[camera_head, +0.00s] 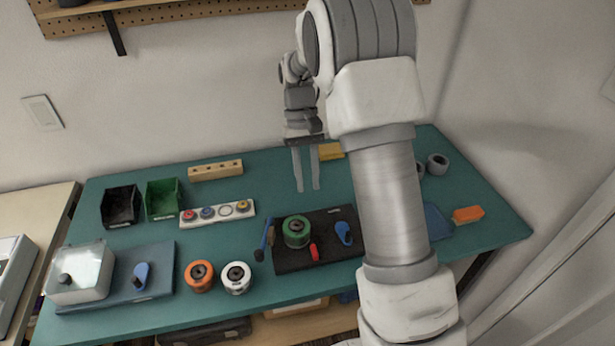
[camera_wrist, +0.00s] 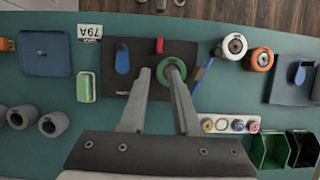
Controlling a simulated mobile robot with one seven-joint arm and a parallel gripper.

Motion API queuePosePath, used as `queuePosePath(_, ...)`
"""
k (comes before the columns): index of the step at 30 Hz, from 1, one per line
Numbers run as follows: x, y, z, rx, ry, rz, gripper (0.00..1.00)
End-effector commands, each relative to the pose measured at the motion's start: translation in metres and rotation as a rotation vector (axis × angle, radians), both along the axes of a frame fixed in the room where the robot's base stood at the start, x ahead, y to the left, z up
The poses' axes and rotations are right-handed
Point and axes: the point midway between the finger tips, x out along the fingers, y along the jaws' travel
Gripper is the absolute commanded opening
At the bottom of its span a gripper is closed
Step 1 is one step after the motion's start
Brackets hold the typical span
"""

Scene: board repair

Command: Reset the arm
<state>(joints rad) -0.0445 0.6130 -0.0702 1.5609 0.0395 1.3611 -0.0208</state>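My gripper (camera_head: 307,188) hangs above the back-middle of the green table (camera_head: 130,240), fingers pointing down. Its two fingers are apart with nothing between them. The wrist view also shows the open fingers (camera_wrist: 158,78), with the black board (camera_wrist: 193,53) beyond them. On that board (camera_head: 290,264) are a green spool (camera_head: 296,231), a red piece (camera_head: 314,251) and a blue lever (camera_head: 343,233). The gripper is clear of all of them. In the wrist view, one fingertip partly overlaps the green spool (camera_wrist: 179,66).
An orange-ringed spool (camera_head: 199,276) and a white one (camera_head: 236,277) stand front-left of the board. Black (camera_head: 120,207) and green (camera_head: 163,199) bins, a connector strip (camera_head: 217,213) and a wooden block (camera_head: 215,171) lie behind. My arm hides part of the table's right side.

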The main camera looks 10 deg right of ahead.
Motion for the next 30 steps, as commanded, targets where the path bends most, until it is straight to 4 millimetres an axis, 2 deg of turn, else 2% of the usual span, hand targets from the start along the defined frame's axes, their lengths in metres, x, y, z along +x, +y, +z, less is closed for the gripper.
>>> queuePosePath(9, 0.000, 0.000, 0.000, 0.000, -0.001, 0.000, 0.30)
queuePosePath(13, -0.002, 0.000, 0.009, 0.002, -0.021, -0.001, 0.30)
queuePosePath(20, -0.025, 0.000, 0.064, 0.008, -0.147, -0.002, 0.30)
queuePosePath(24, -0.047, 0.000, 0.098, 0.011, -0.243, -0.002, 0.30)
queuePosePath(30, -0.083, 0.000, 0.138, 0.015, -0.377, 0.000, 0.30)
